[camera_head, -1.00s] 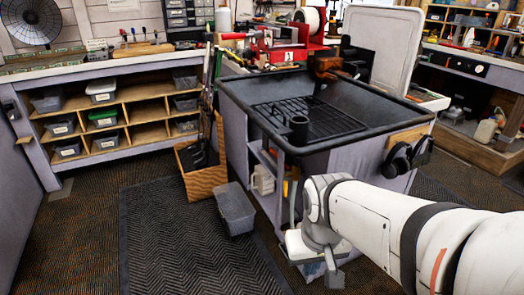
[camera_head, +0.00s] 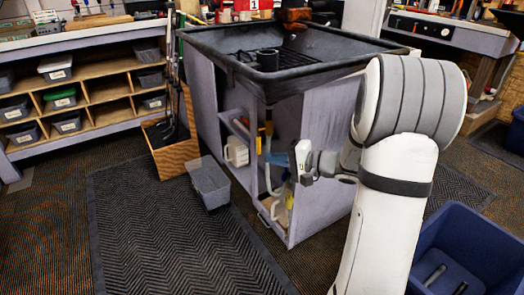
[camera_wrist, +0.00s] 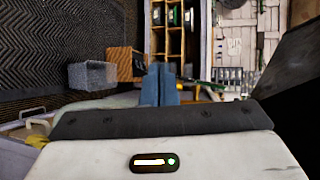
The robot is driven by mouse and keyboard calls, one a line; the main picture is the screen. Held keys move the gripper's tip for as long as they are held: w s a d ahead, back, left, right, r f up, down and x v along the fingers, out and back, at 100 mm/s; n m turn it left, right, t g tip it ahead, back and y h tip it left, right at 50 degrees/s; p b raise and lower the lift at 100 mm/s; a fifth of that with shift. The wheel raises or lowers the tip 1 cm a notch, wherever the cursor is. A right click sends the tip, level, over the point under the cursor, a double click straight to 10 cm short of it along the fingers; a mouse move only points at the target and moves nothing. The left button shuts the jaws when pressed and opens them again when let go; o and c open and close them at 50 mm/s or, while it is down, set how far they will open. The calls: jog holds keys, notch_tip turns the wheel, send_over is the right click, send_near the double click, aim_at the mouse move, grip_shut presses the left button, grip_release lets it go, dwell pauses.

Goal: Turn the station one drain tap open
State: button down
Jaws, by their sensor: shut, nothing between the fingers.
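Station one is the black basin (camera_head: 330,55) on a grey cabinet, with a red "1" sign behind it. Under the basin, in the open front of the cabinet, a small yellow-orange fitting (camera_head: 267,130) sits on a pale drain hose (camera_head: 267,170); it looks like the drain tap. Its handle position is too small to tell. My gripper (camera_head: 276,159) is in front of that opening, a little below and right of the fitting, its blue fingers pointing left. In the wrist view the blue fingers (camera_wrist: 160,84) are together and empty. The tap cannot be made out there.
A grey bin (camera_head: 210,184) stands on the black mat (camera_head: 150,240) left of the cabinet, near a wooden box of clubs (camera_head: 172,150). A white jug (camera_head: 236,151) is on the cabinet's shelf. A blue tub (camera_head: 470,240) stands at lower right. The mat's front is clear.

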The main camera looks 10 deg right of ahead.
aim_at(259, 142)
jog(key=w+d+f+m+t+h+b, duration=0.1)
jog(key=w+d+f+m+t+h, duration=0.15)
jog(key=w+d+t, duration=0.4)
jog(key=w+a+g+b, duration=0.1)
jog(key=w+a+b, duration=0.2)
jog(key=a, duration=0.2)
jog(key=shift+a+g, duration=0.35)
jog(key=shift+a, duration=0.05)
jog(key=shift+w+r, duration=0.1)
jog(key=shift+s+a+r+m+g+h+p, duration=0.1)
jog(key=shift+s+m+g+h+p, duration=0.1)
jog(key=shift+s+g, duration=0.25)
jog(key=shift+s+a+r+m+g+h+p, duration=0.15)
jog(key=shift+s+g, duration=0.15)
jog(key=shift+g, duration=0.15)
jog(key=shift+f, duration=0.1)
